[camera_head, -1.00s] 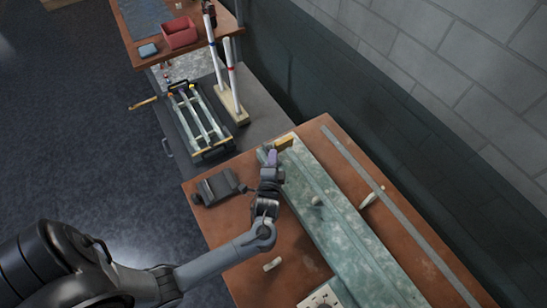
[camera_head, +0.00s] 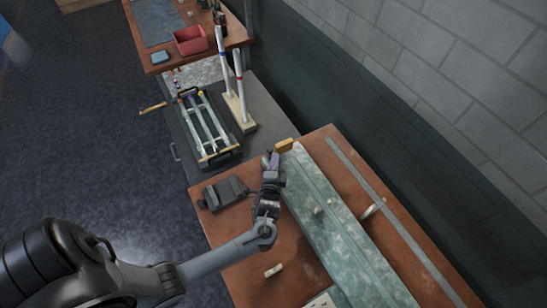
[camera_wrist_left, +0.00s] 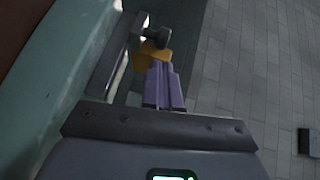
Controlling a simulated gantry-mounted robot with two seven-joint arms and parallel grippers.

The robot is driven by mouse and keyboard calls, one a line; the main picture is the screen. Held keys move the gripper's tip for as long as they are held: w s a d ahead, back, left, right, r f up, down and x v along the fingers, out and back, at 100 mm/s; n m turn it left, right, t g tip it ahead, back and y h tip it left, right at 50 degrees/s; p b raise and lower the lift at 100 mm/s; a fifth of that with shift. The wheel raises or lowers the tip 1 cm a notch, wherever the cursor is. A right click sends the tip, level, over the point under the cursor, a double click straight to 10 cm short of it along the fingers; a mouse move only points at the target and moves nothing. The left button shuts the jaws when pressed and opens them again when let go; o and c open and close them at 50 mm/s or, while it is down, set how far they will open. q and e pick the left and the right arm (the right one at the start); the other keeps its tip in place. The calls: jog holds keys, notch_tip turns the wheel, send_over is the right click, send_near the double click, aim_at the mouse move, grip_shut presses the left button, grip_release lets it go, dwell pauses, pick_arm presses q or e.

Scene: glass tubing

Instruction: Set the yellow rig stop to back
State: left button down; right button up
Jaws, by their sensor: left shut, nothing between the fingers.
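The yellow rig stop (camera_head: 284,145) is a small yellow block at the far end of the long green marbled rig (camera_head: 335,232) on the brown bench. My left gripper (camera_head: 275,158) is at that end of the rig, close beside the stop on its near left side. Its purple fingers are shut together with nothing between them. In the left wrist view the fingertips (camera_wrist_left: 163,70) lie just in front of the yellow stop (camera_wrist_left: 150,56) and partly cover it. I cannot tell whether they touch. My right gripper is not in view.
A dark device (camera_head: 223,193) lies on the bench left of my left gripper. Small pale pieces (camera_head: 273,270) sit nearby. A rack of glass tubes (camera_head: 207,128) stands on the lower grey surface beyond. A block wall (camera_head: 450,80) runs along the right.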

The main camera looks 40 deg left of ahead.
pick_arm(q)
jog(key=d, duration=0.1)
jog(key=s+d, duration=0.1)
jog(key=d, duration=0.1)
jog(key=shift+s+d+r, duration=0.15)
jog(key=shift+s+d, duration=0.2)
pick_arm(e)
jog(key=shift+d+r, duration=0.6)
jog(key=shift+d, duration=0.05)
pick_arm(q)
jog(key=v, duration=0.8)
jog(key=shift+s, duration=0.2)
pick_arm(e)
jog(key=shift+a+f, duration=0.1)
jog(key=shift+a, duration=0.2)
pick_arm(q)
jog(key=shift+a+r, duration=0.15)
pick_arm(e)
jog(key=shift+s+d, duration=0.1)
